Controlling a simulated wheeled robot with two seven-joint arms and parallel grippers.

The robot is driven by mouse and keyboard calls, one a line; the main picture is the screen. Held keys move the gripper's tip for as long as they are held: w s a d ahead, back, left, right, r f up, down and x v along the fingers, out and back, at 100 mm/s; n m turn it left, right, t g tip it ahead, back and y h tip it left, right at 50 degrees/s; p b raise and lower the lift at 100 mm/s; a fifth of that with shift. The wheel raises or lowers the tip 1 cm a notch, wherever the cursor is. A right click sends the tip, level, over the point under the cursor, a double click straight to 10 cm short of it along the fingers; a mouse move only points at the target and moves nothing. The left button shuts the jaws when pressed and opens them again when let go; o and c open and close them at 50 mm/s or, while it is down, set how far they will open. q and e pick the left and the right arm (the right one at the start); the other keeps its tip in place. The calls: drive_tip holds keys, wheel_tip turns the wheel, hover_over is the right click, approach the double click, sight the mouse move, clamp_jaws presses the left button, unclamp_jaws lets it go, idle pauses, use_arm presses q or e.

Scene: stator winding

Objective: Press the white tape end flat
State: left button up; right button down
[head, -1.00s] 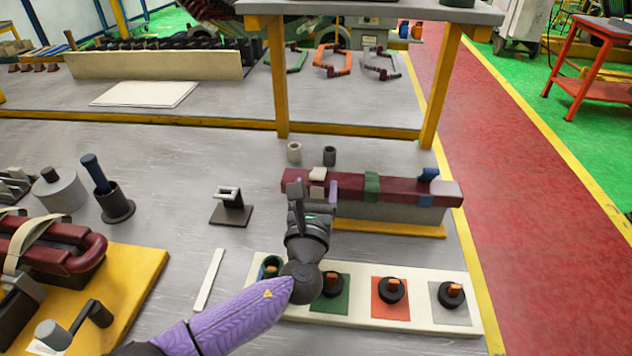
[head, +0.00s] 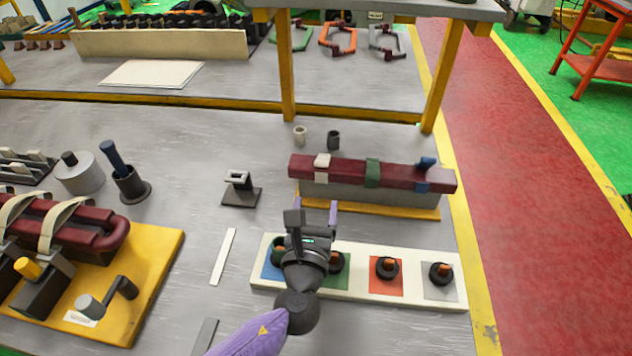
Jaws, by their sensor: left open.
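The dark red bar (head: 340,170) lies on a grey block across the right of the bench. A white tape band (head: 322,161) wraps its left part; whether its end lies flat is too small to tell. A green band (head: 372,173) wraps the middle and a blue band (head: 422,187) the right part, with a blue piece (head: 426,162) standing up on top. My left gripper (head: 314,208) is open and empty, in front of the bar and apart from the white tape. My right gripper is not in view.
A white board (head: 404,303) with coloured squares and dark rolls lies under my left gripper. A small dark stand (head: 240,190) and a pale strip (head: 223,257) lie to the left. Two small cups (head: 333,140) stand behind the bar.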

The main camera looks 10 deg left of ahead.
sight(321, 167)
use_arm(q)
drive_tip(key=w+b, duration=0.3)
drive_tip(key=w, duration=0.6)
drive_tip(key=shift+w+a+f, duration=0.1)
drive_tip(key=shift+a, duration=0.05)
drive_tip(key=shift+w, duration=0.3)
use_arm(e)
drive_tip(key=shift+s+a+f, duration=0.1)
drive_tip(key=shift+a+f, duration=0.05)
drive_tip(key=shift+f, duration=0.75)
use_arm(q)
clamp_jaws()
